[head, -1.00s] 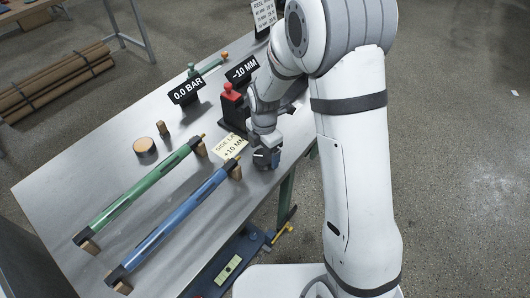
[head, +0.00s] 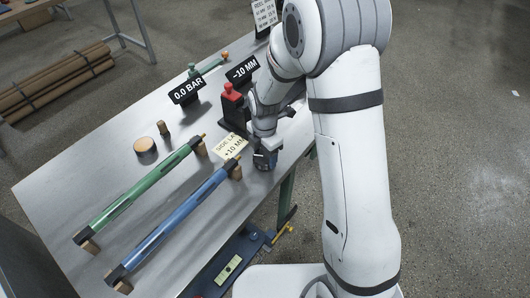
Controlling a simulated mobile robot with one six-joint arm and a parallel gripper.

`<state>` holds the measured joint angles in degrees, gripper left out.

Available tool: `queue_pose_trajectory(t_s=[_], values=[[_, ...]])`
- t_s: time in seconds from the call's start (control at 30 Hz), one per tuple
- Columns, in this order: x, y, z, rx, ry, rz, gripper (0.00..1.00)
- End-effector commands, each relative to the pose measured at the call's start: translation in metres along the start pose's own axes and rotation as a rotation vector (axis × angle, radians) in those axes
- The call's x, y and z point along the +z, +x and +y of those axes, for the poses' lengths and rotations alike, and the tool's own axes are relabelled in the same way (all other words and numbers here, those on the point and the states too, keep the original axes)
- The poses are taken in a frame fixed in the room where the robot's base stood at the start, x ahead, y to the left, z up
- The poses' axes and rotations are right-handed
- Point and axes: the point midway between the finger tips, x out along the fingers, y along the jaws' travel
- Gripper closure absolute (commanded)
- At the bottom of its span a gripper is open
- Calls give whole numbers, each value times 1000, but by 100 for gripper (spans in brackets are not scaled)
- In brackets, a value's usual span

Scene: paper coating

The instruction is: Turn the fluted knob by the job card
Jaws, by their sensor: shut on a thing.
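My gripper (head: 265,158) points down at the right edge of the metal bench, beside the dark block with the red top (head: 232,97). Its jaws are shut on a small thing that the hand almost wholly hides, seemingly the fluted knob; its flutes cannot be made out. A pale yellow card (head: 230,147) lies just left of the gripper and reads "SIDE LAY" and "+10 MM", partly covered. A black display (head: 243,70) behind the block reads "-10 MM". A white card (head: 264,14) at the far end carries several lines too small to read fully.
A second display (head: 187,91) reads "0.0 BAR". A green roller (head: 140,194) and a blue roller (head: 178,222) lie on wooden supports along the bench (head: 60,187). A round wooden disc (head: 145,145) and small peg (head: 164,128) stand left. Bare floor lies right.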

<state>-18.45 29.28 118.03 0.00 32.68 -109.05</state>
Motion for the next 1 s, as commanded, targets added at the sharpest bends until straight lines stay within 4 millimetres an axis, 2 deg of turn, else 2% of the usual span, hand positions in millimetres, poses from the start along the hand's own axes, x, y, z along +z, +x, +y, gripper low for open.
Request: queue_pose_trajectory(t_s=[0.27, 0.47, 1.0], values=[[0, 0, 0, -1, 42, 0, 59], [0, 1, 0, -1, 154, 0, 59], [1, 1, 0, -1, 651, 0, 59]])
